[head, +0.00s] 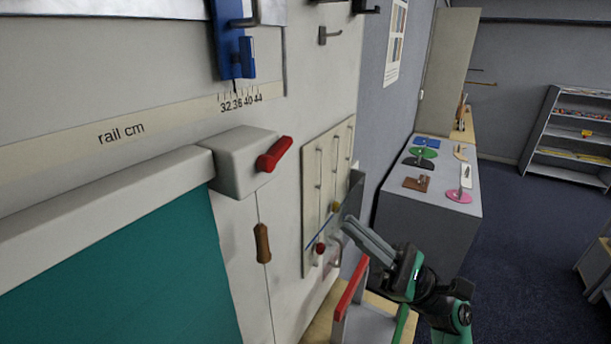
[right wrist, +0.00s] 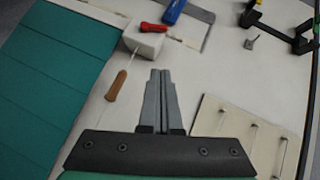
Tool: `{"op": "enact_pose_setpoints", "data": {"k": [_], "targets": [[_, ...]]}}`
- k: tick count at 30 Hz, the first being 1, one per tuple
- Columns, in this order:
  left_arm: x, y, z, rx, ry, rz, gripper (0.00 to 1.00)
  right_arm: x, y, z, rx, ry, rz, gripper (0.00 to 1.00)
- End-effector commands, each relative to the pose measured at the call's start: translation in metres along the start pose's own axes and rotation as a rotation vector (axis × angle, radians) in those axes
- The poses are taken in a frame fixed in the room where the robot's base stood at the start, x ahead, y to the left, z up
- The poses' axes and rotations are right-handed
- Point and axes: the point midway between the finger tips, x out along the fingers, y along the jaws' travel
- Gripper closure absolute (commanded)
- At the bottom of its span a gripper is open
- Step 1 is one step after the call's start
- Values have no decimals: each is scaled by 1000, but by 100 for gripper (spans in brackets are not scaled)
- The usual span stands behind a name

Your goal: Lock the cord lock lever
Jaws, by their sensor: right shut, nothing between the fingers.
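The cord lock lever (head: 275,154) is a red handle on the side of a white box (head: 235,160) on the wall, in the head view. It tilts up to the right there. The right wrist view also shows the red lever (right wrist: 155,28) and the white box (right wrist: 143,43) near the top. A thin cord hangs below the box with a brown wooden toggle (head: 262,243). My right gripper (head: 350,222) is shut and empty, below and right of the lever and apart from it. Its closed fingers (right wrist: 160,75) point toward the box in the right wrist view. My left gripper is not in view.
A teal blind (head: 120,275) hangs left of the cord. A blue slider (head: 233,50) sits above the box on a rail scale. A beige panel with rods (head: 325,190) is on the wall near my right gripper. A grey table (head: 440,205) stands beyond.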

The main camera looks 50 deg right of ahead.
Motion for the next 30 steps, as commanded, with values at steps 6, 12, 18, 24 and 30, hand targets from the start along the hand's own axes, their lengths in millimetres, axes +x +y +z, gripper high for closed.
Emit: {"op": "enact_pose_setpoints", "data": {"k": [6,12,18,24,30], "targets": [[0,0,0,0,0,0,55,0,0,0,-3,3,1,100],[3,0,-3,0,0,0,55,7,0,1,0,0,2,100],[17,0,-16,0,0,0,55,40,-1,4,2,-2,3,100],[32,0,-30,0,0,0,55,85,-1,5,1,-3,3,100],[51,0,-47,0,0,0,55,119,-2,18,-2,-1,1,100]]}}
